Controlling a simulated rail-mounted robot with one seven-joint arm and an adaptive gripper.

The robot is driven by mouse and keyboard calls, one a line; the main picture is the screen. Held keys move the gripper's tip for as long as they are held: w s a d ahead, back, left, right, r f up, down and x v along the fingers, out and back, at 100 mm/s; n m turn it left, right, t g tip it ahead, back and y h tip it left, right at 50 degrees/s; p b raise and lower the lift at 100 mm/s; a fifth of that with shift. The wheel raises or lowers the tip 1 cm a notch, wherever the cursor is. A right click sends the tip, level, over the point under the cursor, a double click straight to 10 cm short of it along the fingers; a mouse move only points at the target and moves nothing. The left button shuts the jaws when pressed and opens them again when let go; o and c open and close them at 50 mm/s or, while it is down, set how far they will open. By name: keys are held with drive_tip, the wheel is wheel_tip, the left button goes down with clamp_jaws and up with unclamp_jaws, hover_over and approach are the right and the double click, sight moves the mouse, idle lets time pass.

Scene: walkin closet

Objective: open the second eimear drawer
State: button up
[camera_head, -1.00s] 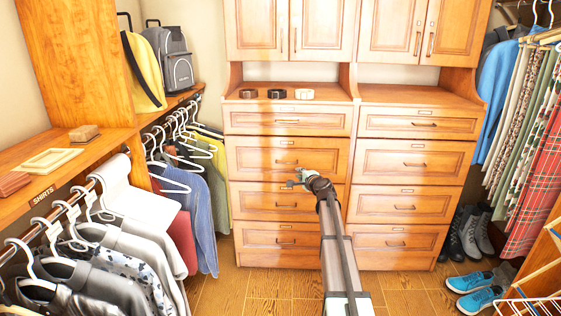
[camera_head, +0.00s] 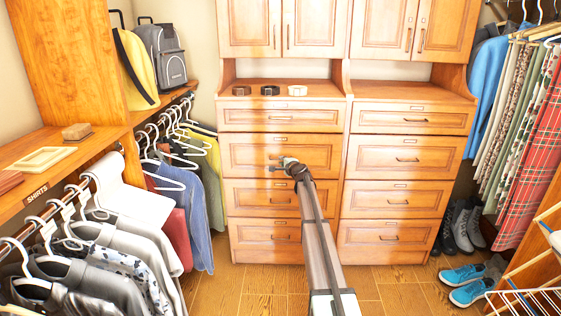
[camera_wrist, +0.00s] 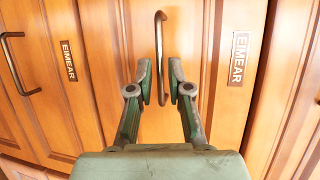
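The left drawer column shows several stacked wooden drawers. The second one down (camera_head: 316,157) is closed in the head view, and my gripper (camera_head: 277,164) is in front of its middle and hides part of its handle. In the wrist view, turned sideways, a dark bar handle (camera_wrist: 159,40) runs between the two fingertips of my gripper (camera_wrist: 160,82). The fingers are open, one on each side of the bar, with small gaps. An EIMEAR label (camera_wrist: 238,58) is to the right and another EIMEAR label (camera_wrist: 68,60) to the left. I cannot tell which label belongs to the handled drawer.
A matching drawer column (camera_head: 407,158) stands to the right. Belts (camera_head: 270,90) lie on the counter above. Hanging shirts (camera_head: 110,235) crowd the left side. Blue shoes (camera_head: 468,283) are on the floor at right. The floor (camera_head: 262,282) before the drawers is clear.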

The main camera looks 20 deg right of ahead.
drive_tip(key=w, duration=0.3)
drive_tip(key=shift+w+d+f, duration=0.1)
drive_tip(key=shift+f, duration=0.2)
clamp_jaws()
drive_tip(key=s+a, duration=0.5)
drive_tip(key=s, duration=0.6)
drive_tip(key=s+a+b, duration=0.1)
drive_tip(key=s+a, duration=0.5)
drive_tip(key=s, duration=0.6)
drive_tip(key=s+a+b, duration=0.1)
drive_tip(key=s+a, duration=0.4)
drive_tip(key=s, duration=0.7)
drive_tip(key=shift+s+a, duration=0.15)
